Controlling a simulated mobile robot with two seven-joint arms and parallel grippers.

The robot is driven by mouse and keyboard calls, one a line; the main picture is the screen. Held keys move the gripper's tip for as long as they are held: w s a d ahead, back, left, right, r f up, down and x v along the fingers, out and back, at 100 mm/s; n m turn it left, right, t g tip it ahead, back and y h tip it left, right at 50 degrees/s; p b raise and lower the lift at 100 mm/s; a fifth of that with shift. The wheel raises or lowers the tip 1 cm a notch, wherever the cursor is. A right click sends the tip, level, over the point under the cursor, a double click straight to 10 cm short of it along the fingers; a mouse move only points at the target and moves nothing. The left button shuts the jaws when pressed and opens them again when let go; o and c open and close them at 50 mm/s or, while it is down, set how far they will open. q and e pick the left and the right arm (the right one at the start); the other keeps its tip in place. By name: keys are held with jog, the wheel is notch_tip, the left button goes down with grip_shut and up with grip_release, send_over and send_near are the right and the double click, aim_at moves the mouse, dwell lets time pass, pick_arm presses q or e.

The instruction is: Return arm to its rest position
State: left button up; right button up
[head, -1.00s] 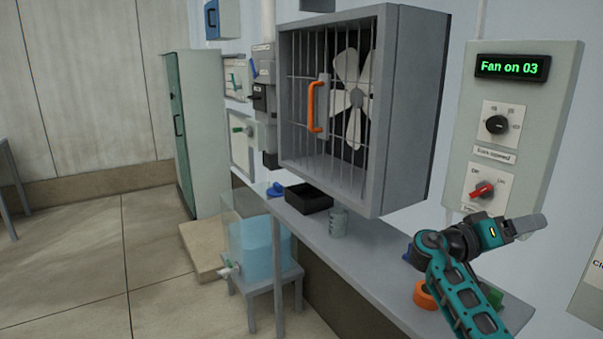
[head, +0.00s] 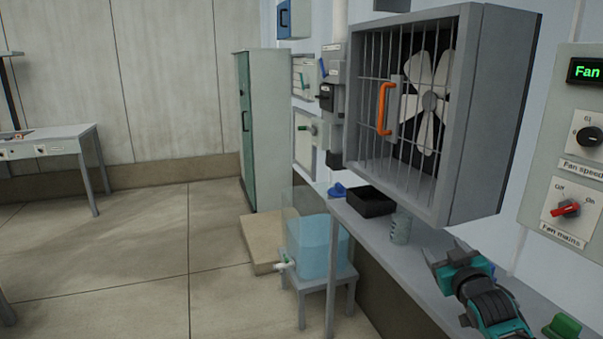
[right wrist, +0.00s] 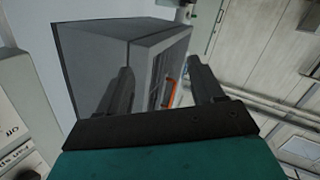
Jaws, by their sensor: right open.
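My right arm comes in at the lower right of the head view, and its gripper (head: 452,252) is over the grey bench, below and to the right of the caged fan. In the right wrist view the two dark fingers of the right gripper (right wrist: 158,88) stand wide apart with nothing between them. Beyond them the grey fan box (right wrist: 100,65) and its orange handle (right wrist: 170,92) show tilted. My left gripper is not in view.
The fan box (head: 485,110) with a barred front juts out above the bench (head: 350,212). A fan control panel (head: 545,185) is on the right wall. A black tray (head: 371,203), a grey cylinder (head: 400,228) and a green object (head: 563,327) are on the bench. A water tank (head: 315,250) stands on a stool.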

jog(key=s+a+f+g+y, duration=0.1)
jog(key=s+a+f, duration=0.3)
jog(key=s+f, duration=0.3)
jog(key=s+a+f+g+y, duration=0.1)
jog(key=s+a+f+g, duration=0.15)
jog(key=s+f, duration=0.45)
jog(key=s+a+f+g, duration=0.1)
jog(key=s+a+f, duration=0.2)
jog(key=s, duration=0.7)
jog(key=s+a+f+g, duration=0.1)
jog(key=s+a+f, duration=0.3)
jog(key=s, duration=0.6)
jog(key=shift+a+f+m+y, duration=0.25)
jog(key=shift+f+m+y, duration=0.15)
jog(key=shift+f, duration=0.3)
jog(key=shift+g, duration=0.25)
jog(key=shift+c, duration=0.2)
